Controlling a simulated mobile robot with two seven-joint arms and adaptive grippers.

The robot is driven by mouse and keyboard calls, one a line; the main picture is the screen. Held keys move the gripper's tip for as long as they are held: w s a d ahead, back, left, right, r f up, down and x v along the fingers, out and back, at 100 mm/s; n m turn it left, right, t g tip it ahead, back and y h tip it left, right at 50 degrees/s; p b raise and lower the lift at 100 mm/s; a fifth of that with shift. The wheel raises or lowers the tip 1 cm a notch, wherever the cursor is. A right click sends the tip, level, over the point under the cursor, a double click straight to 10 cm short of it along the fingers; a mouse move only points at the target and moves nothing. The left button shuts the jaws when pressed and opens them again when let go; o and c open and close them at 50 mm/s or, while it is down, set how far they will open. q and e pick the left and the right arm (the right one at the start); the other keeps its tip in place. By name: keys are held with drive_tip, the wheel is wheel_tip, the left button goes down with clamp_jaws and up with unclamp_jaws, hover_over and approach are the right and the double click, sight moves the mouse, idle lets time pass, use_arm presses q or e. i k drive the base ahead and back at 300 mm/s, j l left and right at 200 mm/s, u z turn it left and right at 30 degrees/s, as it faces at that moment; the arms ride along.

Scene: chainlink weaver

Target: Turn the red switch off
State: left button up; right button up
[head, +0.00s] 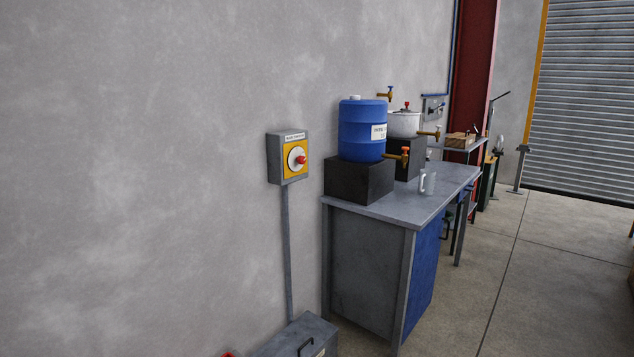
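The red switch (300,160) is a red knob on a round white dial. The dial sits on the yellow face of a grey switch box (273,160) fixed to the wall. A small label runs along the top of the box; its text is too small to read. The knob points to the right and slightly down in the picture. Neither of my grippers is in the head view, and nothing covers the switch.
A grey workbench (395,208) stands right of the box, bearing a blue water drum (360,125) on a black block (345,180) and a mug (427,183). A grey case (290,338) lies below the box. Open floor (560,270) is at the right.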

sight(300, 160)
drive_tip(key=i+l+u, duration=0.25)
drive_tip(key=l, duration=0.2)
drive_tip(key=i+l, duration=0.3)
drive_tip(key=i, duration=0.15)
drive_tip(key=i+l+z, duration=0.1)
drive_tip(key=i+l, duration=0.2)
drive_tip(key=i, duration=0.15)
